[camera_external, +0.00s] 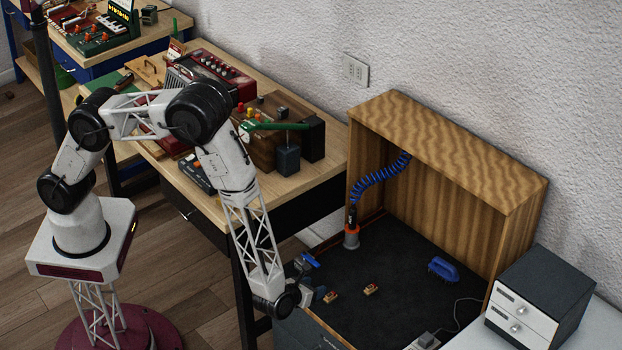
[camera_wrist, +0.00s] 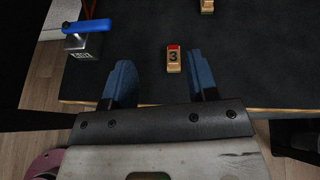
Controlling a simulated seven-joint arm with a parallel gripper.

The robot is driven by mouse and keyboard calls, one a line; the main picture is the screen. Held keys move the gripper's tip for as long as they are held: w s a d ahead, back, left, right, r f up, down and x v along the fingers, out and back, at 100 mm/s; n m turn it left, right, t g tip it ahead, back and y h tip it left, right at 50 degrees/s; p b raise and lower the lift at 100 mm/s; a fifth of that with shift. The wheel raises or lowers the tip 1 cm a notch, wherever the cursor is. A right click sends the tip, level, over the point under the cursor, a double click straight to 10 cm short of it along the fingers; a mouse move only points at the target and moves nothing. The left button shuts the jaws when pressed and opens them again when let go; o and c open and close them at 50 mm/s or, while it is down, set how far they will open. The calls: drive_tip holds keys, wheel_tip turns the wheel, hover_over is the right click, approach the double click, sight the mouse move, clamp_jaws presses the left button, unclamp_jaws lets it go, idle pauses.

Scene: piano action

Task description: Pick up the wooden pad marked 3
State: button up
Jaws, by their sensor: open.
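The wooden pad marked 3 (camera_wrist: 173,60) lies on the dark work surface in the wrist view, with a red end and a black 3 on its face. It sits ahead of my gripper (camera_wrist: 160,76), roughly between the lines of its two blue fingers and nearer the right one. The gripper is open and empty. In the external view my gripper (camera_external: 306,294) is low at the front left edge of the dark surface. A small wooden pad (camera_external: 331,297) lies just right of it.
A second wooden pad (camera_external: 370,289) lies farther right; its mark is unreadable. A blue-handled metal tool (camera_wrist: 87,27) stands left of the fingers. A blue brush (camera_external: 443,268), an orange-and-grey nozzle holder (camera_external: 351,236) and the wooden booth (camera_external: 450,155) stand farther back. The middle of the dark surface is clear.

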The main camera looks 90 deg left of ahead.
sight(330, 294)
drive_tip(key=shift+m+t, duration=0.4)
drive_tip(key=shift+m, duration=0.3)
drive_tip(key=f, duration=0.2)
drive_tip(key=d+f, duration=0.1)
drive_tip(key=f, duration=0.1)
drive_tip(key=shift+w+d, duration=0.1)
drive_tip(key=shift+d, duration=0.1)
drive_tip(key=shift+h, duration=0.3)
drive_tip(key=shift+x, duration=1.3)
drive_tip(key=shift+w+a, duration=0.1)
drive_tip(key=shift+a, duration=0.05)
drive_tip(key=shift+x, duration=2.4)
clamp_jaws()
drive_tip(key=shift+r, duration=0.2)
